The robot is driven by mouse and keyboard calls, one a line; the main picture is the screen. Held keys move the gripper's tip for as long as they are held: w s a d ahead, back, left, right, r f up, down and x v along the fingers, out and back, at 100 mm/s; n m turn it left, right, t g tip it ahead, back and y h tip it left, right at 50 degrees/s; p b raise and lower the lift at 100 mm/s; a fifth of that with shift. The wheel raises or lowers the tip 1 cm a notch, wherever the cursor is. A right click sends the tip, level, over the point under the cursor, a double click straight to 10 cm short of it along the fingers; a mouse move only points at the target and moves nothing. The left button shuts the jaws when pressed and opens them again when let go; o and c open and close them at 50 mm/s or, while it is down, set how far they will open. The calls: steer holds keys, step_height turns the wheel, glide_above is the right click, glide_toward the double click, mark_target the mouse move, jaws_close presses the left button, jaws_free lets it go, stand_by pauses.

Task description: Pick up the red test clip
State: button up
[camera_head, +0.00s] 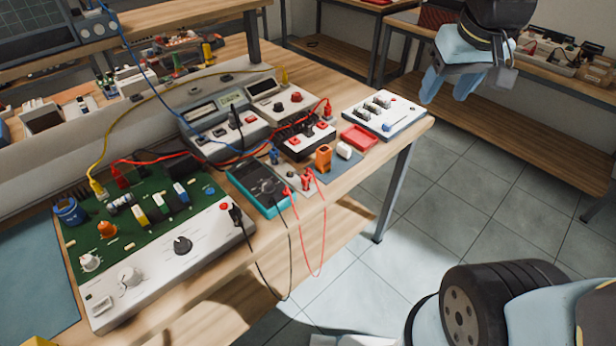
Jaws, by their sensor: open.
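A small red test clip (306,181) stands on a small grey plate (290,172) near the bench's front edge, with a thin red lead hanging from it over the edge. Another red clip-like piece (326,110) sits on a red wire further back; I cannot tell for certain which one the task means. My gripper (450,88) is at the upper right, beyond the bench's right end, above the floor and well apart from both red pieces. Its pale blue fingers point down and are spread, with nothing seen between them.
A teal meter (261,187) stands left of the clip; an orange block (323,157), white block (343,150) and red tray (359,138) stand to its right. A white switch panel (400,125) fills the bench's right corner. Black and red leads hang off the front. Tiled floor (455,215) is clear.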

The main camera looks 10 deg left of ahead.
steer(key=w+a+f+n+g, duration=0.1)
steer(key=w+a+f+n, duration=0.15)
steer(key=a, duration=0.35)
steer(key=w+a+f+n+g, duration=0.1)
steer(key=w+a+f, duration=0.25)
steer(key=a, duration=0.25)
steer(key=n+g, duration=0.2)
steer(key=n, duration=0.2)
glide_above(306, 176)
steer(key=f, duration=1.6)
steer(key=shift+a+f, duration=0.35)
steer(key=shift+f, duration=0.05)
steer(key=shift+d+f, duration=0.2)
steer(key=shift+f, duration=1.25)
steer(key=shift+d+f, duration=0.2)
steer(key=shift+f, duration=1.2)
steer(key=shift+c, duration=0.3)
steer(key=c, duration=0.8)
steer(key=shift+c, duration=0.2)
steer(key=shift+r, duration=0.1)
